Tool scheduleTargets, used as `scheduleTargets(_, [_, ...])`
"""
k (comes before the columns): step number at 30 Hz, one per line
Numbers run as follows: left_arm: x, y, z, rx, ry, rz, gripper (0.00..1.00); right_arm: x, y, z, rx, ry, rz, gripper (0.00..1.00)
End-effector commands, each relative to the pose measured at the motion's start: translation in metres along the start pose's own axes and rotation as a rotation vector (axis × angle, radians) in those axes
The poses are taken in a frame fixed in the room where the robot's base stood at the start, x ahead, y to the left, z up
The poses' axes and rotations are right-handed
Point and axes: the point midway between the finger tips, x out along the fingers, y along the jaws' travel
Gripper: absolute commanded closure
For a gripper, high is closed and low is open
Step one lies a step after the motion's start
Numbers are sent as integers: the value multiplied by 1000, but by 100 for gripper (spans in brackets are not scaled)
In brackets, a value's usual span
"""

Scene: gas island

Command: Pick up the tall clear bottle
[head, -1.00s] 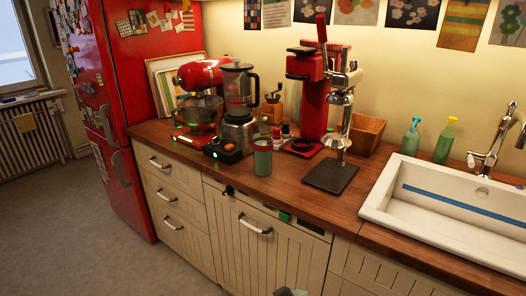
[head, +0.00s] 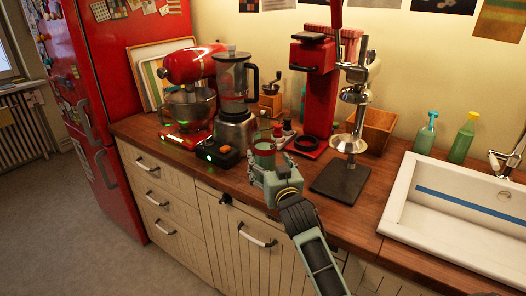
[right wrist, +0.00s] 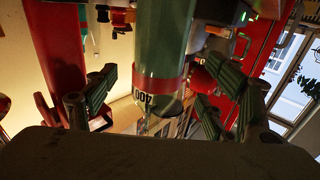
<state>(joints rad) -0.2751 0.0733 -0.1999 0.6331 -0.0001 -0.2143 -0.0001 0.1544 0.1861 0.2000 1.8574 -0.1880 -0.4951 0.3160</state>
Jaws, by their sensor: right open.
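The tall clear bottle (head: 264,147) stands upright on the wooden counter in front of the blender, with a red band and a greenish look. My right gripper (head: 268,172) is at the bottle from the front and hides its lower part. In the right wrist view the bottle (right wrist: 163,38), with its red band and a "400" mark, lies between the spread fingers of my right gripper (right wrist: 158,92). The fingers are open, with gaps visible on both sides of the bottle. My left gripper is not in view.
A small black device (head: 218,154) with a green light and the blender (head: 235,128) stand close left and behind. Small red-capped bottles (head: 287,127) and a red press (head: 319,90) are behind right. A dark board (head: 340,180) and white sink (head: 400,205) lie to the right.

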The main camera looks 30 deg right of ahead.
Motion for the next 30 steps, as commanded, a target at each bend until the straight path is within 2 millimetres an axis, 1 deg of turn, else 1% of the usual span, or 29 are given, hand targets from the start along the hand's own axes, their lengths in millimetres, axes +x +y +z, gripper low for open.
scheduleTargets(1, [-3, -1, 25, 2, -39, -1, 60, 5, 0, -2, -1, 0, 1, 24])
scheduleTargets(3, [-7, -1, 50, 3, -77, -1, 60, 11, 0, -2, -1, -2, 1, 24])
scheduleTargets(4, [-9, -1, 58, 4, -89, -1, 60, 14, 0, -3, -1, -1, 1, 24])
scheduleTargets(6, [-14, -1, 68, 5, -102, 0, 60, 24, 0, -5, -1, -2, 1, 24])
scheduleTargets(8, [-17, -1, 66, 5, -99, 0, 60, 33, 1, -6, -1, -2, 1, 24])
scheduleTargets(11, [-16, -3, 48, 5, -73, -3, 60, 45, 0, -4, 0, -1, 1, 24])
scheduleTargets(12, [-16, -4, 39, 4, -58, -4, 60, 48, 0, -4, 0, -2, 0, 24])
scheduleTargets(15, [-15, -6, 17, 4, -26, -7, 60, 54, 0, -3, -1, -3, 0, 24])
scheduleTargets(18, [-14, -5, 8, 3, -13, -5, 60, 56, 0, -3, -1, -2, 0, 24])
scheduleTargets(20, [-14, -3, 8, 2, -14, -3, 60, 56, 0, -2, -1, -2, 0, 24])
scheduleTargets(23, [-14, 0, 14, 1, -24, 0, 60, 56, 0, -2, -1, -2, 0, 24])
scheduleTargets(27, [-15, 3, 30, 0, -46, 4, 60, 56, 0, -2, -1, -2, 0, 36])
scheduleTargets(30, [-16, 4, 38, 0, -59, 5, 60, 55, 0, -2, -1, -3, 0, 45])
